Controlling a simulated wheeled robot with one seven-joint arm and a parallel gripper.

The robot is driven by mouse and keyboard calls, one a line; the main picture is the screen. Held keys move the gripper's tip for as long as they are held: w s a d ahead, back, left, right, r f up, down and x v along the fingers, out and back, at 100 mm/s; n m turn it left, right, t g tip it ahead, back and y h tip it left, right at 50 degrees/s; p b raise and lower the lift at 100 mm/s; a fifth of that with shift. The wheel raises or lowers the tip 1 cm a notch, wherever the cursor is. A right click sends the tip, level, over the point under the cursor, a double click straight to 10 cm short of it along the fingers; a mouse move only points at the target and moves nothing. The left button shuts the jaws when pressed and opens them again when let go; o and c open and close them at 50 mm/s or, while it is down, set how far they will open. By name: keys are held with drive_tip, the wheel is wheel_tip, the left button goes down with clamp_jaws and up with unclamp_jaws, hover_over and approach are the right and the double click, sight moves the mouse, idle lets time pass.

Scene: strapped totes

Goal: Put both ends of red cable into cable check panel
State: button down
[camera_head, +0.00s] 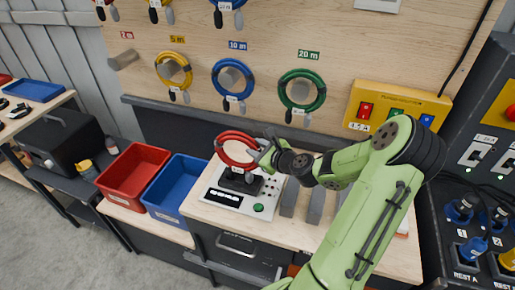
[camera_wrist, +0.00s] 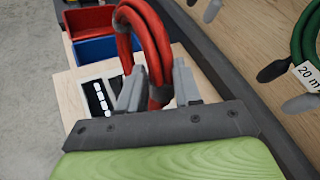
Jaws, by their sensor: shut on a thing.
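The red cable (camera_head: 236,136) is a coiled ring, held over the cable check panel in the head view. My gripper (camera_head: 264,152) is shut on the side of the coil. In the wrist view the red cable (camera_wrist: 155,45) stands up between the two grey fingers of my gripper (camera_wrist: 152,92). The cable check panel (camera_head: 214,182) is a light box on the bench with a dark block, a black display and a green button. The panel's white face (camera_wrist: 97,97) shows partly behind the left finger in the wrist view. I cannot make out the cable's two ends clearly.
A red bin (camera_head: 130,172) and a blue bin (camera_head: 178,188) stand left of the panel. Grey blocks (camera_head: 290,197) stand right of it. Yellow (camera_head: 174,70), blue (camera_head: 232,80) and green (camera_head: 302,90) cable coils hang on the wooden wall behind. A yellow power box (camera_head: 395,108) is at right.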

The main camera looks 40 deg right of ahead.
drive_tip(key=shift+f+b, duration=0.7)
drive_tip(key=shift+f, duration=0.3)
idle(0.4)
drive_tip(key=c, duration=0.7)
unclamp_jaws()
drive_tip(key=shift+f, duration=0.1)
drive_tip(key=d+v, duration=0.1)
drive_tip(key=v, duration=1.4)
drive_tip(key=shift+s+a, duration=0.4)
drive_tip(key=shift+a, duration=0.05)
